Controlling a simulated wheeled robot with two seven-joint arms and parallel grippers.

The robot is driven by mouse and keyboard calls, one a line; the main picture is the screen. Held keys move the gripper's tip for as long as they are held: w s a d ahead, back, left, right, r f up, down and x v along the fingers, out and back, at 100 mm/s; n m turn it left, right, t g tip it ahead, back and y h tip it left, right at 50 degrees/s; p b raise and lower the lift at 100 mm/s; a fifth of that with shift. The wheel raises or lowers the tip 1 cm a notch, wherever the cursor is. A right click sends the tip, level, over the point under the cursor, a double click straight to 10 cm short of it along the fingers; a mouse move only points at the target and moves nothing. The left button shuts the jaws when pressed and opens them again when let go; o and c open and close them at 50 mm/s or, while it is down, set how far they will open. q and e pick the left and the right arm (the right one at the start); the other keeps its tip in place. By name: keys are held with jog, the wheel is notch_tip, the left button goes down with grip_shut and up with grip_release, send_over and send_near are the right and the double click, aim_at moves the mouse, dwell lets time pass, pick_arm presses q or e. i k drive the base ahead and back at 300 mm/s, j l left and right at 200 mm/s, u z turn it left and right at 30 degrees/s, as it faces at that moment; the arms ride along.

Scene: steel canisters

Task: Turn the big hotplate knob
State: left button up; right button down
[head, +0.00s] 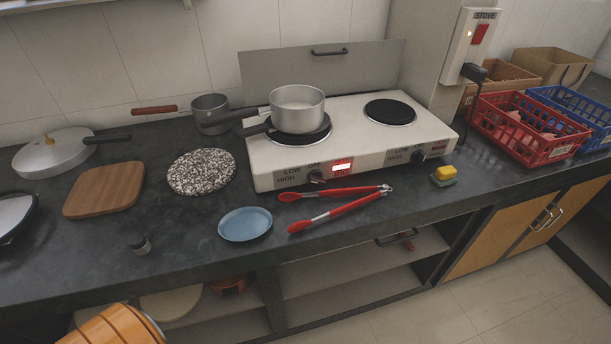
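A white two-burner hotplate (350,128) stands on the dark counter. Its left burner (299,137) looks larger and carries a steel saucepan (297,108); its right burner (390,111) is bare and looks smaller. On the front panel, a black left knob (316,177) sits by the LOW, OFF and HIGH marks under the left burner. A second black knob (418,156) sits under the right burner. A red switch with a bright lit part (341,167) is just right of the left knob. The knobs' exact settings are too small to read. Neither gripper is in view.
Red tongs (336,209) lie close in front of the hotplate. A blue plate (245,223) and a speckled round board (201,171) are to the left. A yellow-green sponge (443,176) lies near the right knob. A red basket (527,128) stands at the right.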

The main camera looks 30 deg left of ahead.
aim_at(315, 176)
jog(key=i+l+u, duration=0.2)
jog(key=l+u, duration=0.25)
jog(key=i+l+u, duration=0.1)
jog(key=l+u, duration=0.25)
jog(key=u, duration=0.15)
jog(key=l+u, duration=0.9)
jog(key=k+l, duration=0.05)
